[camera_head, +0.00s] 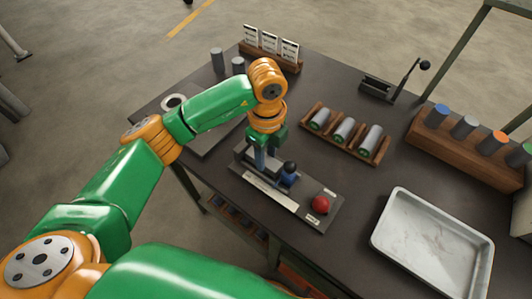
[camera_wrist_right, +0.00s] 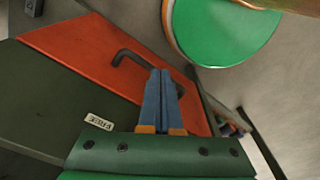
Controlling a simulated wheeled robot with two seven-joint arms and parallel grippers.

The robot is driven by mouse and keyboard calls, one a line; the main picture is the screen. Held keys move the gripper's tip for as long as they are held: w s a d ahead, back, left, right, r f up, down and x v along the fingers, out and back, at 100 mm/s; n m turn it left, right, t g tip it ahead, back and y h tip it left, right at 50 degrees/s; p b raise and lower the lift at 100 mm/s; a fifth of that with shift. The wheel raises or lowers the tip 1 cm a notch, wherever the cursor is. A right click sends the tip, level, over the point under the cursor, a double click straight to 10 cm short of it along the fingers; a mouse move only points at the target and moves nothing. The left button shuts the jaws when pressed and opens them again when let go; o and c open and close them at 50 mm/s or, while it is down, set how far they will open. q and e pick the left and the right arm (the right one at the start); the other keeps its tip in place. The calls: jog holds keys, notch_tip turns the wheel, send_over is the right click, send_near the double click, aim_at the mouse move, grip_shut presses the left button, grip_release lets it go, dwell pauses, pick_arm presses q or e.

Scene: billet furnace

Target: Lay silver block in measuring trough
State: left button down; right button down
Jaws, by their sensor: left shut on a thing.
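The measuring trough (camera_head: 270,193) is a low grey fixture with a pale scale strip along its front, a blue part with a black knob, and a red ball knob at its right end. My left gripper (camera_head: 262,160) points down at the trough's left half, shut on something. The fingers and wrist largely hide the held piece, which I take to be the silver block; I cannot tell whether it touches the trough. My right gripper (camera_wrist_right: 161,72) shows in the right wrist view with its blue fingers together and nothing visible between them.
A wooden rack (camera_head: 345,147) of silver cylinders lies right of the trough. A white tray (camera_head: 432,245) stands front right, a wooden block with coloured cylinders (camera_head: 465,155) at the right. A lever device (camera_head: 380,88) stands behind. A red panel with a dark handle (camera_wrist_right: 125,58) is near my right gripper.

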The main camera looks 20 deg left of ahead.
pick_arm(q)
jog(key=shift+c, duration=2.2)
grip_release()
jog(key=shift+r, duration=0.35)
notch_tip(320, 180, up, 7)
jog(key=shift+f, duration=0.2)
